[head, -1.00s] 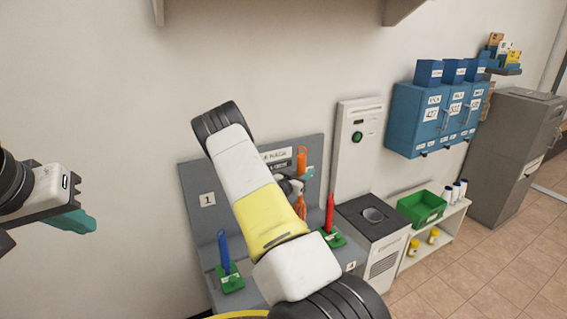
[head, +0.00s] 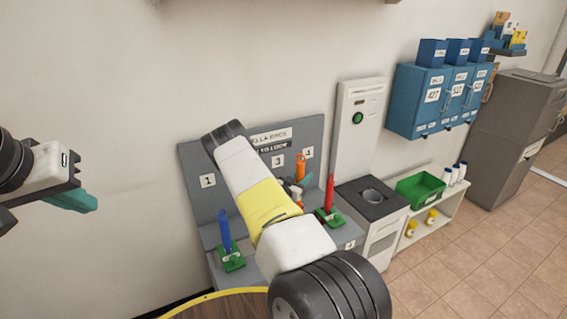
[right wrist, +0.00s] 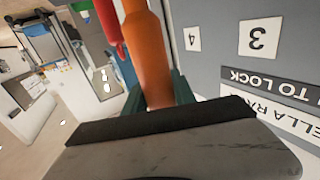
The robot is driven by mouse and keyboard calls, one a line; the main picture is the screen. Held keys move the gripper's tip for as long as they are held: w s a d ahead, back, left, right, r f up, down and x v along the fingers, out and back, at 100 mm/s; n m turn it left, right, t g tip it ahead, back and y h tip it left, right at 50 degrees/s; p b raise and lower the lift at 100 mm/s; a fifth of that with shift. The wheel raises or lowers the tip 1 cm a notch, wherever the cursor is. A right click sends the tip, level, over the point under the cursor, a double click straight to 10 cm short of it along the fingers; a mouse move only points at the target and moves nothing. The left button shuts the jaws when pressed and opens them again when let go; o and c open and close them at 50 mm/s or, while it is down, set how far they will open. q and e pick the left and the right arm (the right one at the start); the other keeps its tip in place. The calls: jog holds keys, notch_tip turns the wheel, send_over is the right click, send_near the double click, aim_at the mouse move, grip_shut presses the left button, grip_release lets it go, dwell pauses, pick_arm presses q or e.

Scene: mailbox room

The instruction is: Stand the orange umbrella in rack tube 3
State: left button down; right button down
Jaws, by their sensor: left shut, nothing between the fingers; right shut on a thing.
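The orange umbrella (head: 303,160) is upright in front of the right part of the grey rack's back panel (head: 202,150). My right gripper (right wrist: 160,95) is shut on it, with the orange shaft (right wrist: 147,50) between the teal fingers. In the head view that gripper is mostly behind my right arm. The number 3 plate (head: 277,160) is just left of the umbrella; the number 3 also shows in the right wrist view (right wrist: 258,38). The umbrella's lower end and tube 3 are hidden. My left gripper (head: 75,200) is shut and empty at far left, away from the rack.
A blue umbrella (head: 224,230) and a red umbrella (head: 330,192) stand in green holders on the rack, left and right of my arm. A grey-topped bin (head: 380,222) stands right of the rack. A yellow-rimmed round surface (head: 205,298) is in front.

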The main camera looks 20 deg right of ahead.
jog(key=shift+f, duration=5.3)
jog(key=c, duration=0.9)
grip_release()
jog(key=shift+c, duration=0.2)
jog(key=v, duration=0.7)
jog(key=shift+s+a, duration=0.25)
jog(key=shift+a, duration=0.1)
